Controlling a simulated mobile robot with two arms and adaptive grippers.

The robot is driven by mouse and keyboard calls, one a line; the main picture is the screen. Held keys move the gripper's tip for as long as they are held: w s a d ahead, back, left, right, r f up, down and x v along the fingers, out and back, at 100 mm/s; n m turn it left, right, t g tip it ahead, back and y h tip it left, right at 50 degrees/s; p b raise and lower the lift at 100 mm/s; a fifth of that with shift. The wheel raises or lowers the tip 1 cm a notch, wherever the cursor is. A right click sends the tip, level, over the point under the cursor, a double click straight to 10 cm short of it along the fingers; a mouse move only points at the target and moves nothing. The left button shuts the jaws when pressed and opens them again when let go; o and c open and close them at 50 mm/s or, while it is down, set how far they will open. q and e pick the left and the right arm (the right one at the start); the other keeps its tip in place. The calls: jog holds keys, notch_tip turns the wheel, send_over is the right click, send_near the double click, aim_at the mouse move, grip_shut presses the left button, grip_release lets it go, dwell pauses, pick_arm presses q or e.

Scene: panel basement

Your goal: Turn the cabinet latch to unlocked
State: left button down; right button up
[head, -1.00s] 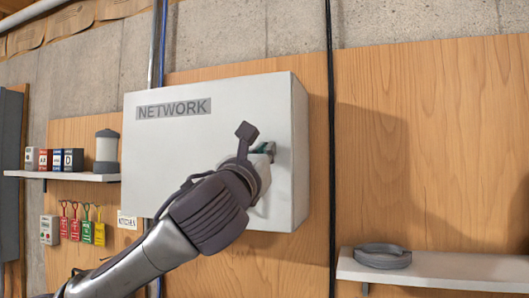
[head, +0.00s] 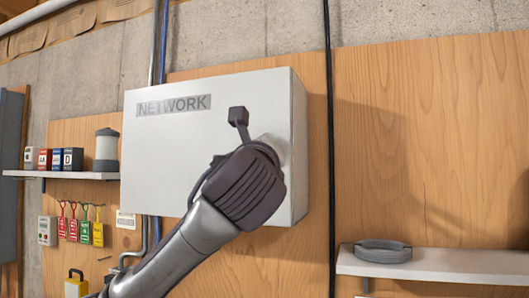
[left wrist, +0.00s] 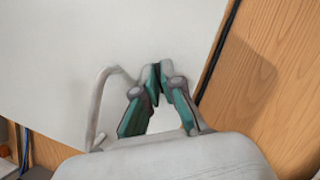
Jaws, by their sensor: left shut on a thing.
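The white cabinet marked NETWORK (head: 165,160) is on the wall, its door closed; it also fills the upper left of the left wrist view (left wrist: 60,70). My left gripper (left wrist: 157,76) is at the right part of the cabinet's front, its green fingers nearly together and shut on the small grey latch, which is mostly hidden between the fingertips. In the head view my own wrist covers the latch and the fingers, so its exact angle cannot be told. My right gripper is in neither view.
A shelf (head: 95,175) with small boxes and a lantern is left of the cabinet, with coloured tags (head: 85,228) below. A yellow padlock-like item (head: 75,285) is at the lower left. A right shelf (head: 450,265) holds a grey coil (head: 383,252). A black cable (head: 331,120) runs beside the cabinet.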

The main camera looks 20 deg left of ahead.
pick_arm(q)
jog(key=shift+r+n+g+y+b, duration=0.1)
jog(key=shift+n+g+y+b, duration=0.45)
jog(key=shift+n, duration=1.6)
jog(key=shift+f+n+g+y+b, duration=0.15)
jog(key=shift+n+g, duration=0.85)
jog(key=shift+n, duration=1.1)
jog(key=shift+r+n+g+y+b, duration=0.15)
jog(key=shift+n+g+y+b, duration=0.4)
jog(key=shift+n, duration=1.6)
jog(key=shift+p, duration=0.3)
jog(key=c, duration=1.3)
grip_release()
jog(key=shift+s, duration=0.15)
